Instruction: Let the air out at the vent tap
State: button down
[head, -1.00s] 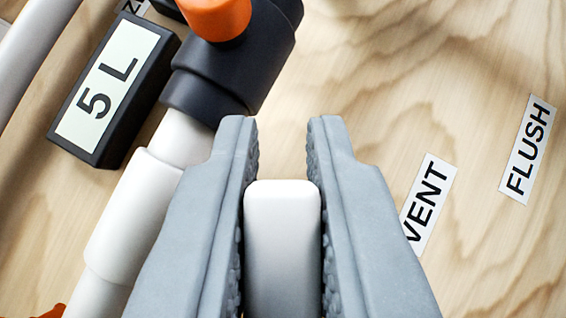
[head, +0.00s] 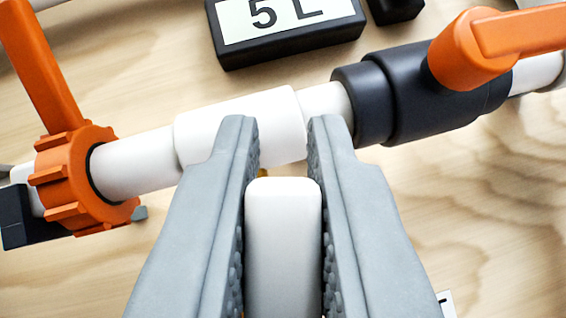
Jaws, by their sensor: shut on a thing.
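My gripper (head: 283,122) is in the lower middle, its two grey fingers on either side of a white, round-edged handle (head: 283,245) and shut on it. The handle's lower end runs out of the picture, and what it joins is hidden. A white pipe (head: 140,162) with a thicker white sleeve (head: 225,125) passes behind the fingertips, nearly level. A small brass-coloured bit (head: 263,173) shows between the handle and the sleeve. The corner of a white label (head: 446,303) shows at the bottom right, mostly cut off.
An orange lever tap (head: 470,50) on a dark valve body (head: 420,100) stands at the upper right. An orange ribbed collar with a lever (head: 75,180) is at the left. A black 5 L block (head: 290,50) lies above the pipe. Bare wooden board (head: 500,210) is at the lower right.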

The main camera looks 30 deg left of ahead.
jog(key=shift+s+a+n+g+y, duration=0.15)
jog(key=shift+n+g+y, duration=0.15)
jog(key=shift+n+y, duration=0.65)
jog(key=shift+n, duration=0.25)
jog(key=c, duration=1.4)
grip_release()
jog(key=v, duration=1.7)
jog(key=shift+f, duration=0.1)
